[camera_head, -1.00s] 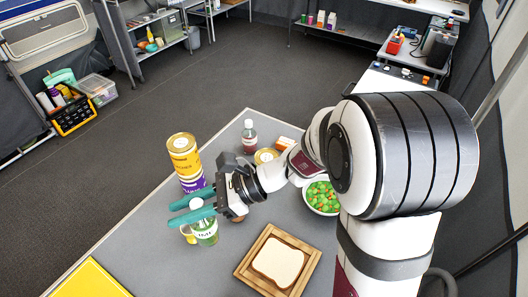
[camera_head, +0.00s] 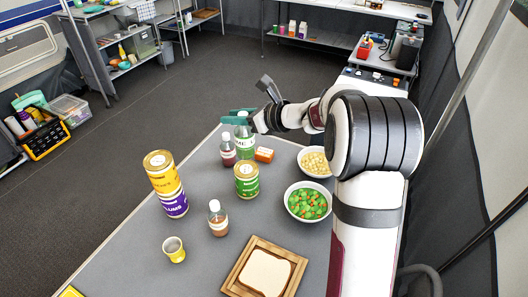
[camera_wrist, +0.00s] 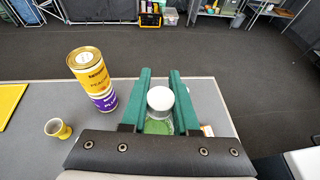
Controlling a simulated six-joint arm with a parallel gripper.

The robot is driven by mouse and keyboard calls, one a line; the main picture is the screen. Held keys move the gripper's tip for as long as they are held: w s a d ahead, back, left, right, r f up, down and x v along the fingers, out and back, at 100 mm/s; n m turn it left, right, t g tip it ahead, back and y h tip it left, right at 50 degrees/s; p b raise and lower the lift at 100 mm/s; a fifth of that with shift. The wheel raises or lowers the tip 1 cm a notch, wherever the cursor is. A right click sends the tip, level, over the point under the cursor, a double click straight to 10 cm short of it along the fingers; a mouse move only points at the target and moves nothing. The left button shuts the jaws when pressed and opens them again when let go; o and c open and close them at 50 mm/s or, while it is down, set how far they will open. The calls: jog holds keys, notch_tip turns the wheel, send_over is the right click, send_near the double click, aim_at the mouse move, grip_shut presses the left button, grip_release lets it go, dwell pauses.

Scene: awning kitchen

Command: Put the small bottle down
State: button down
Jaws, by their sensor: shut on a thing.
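My gripper (camera_head: 238,117) is at the far end of the table (camera_head: 134,232), shut on a clear small bottle with a green label (camera_head: 243,138). In the wrist view my green fingers (camera_wrist: 160,88) stand on either side of its white cap (camera_wrist: 160,99), with green showing below. The bottle looks upright, behind the green can (camera_head: 247,181). I cannot tell whether its base touches the table. A dark red bottle (camera_head: 228,152) stands just left of it, and an orange box (camera_head: 264,155) lies just right.
A yellow can on a purple can (camera_head: 165,180) stands at the left. A brown bottle (camera_head: 217,222), a yellow cup (camera_head: 174,250) and a board with bread (camera_head: 263,273) are nearer. Bowls of green-and-orange pieces (camera_head: 308,202) and chickpeas (camera_head: 314,162) stand right.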

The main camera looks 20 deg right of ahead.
jog(key=w+d+m+t+h, duration=0.1)
jog(key=w+d+m+h, duration=0.3)
jog(key=d, duration=0.6)
jog(key=w+d+m+t+h, duration=0.2)
jog(key=w+d+m+h, duration=0.15)
jog(key=d, duration=0.65)
jog(key=w+a+f, duration=0.3)
jog(key=a+f, duration=0.1)
jog(key=f, duration=0.3)
jog(key=w+a+f, duration=0.4)
jog(key=f, duration=0.4)
jog(key=shift+w+h, duration=0.3)
jog(key=shift+h, duration=0.15)
jog(key=shift+a+f, duration=0.1)
jog(key=shift+f, duration=0.15)
jog(key=c, duration=0.7)
grip_release()
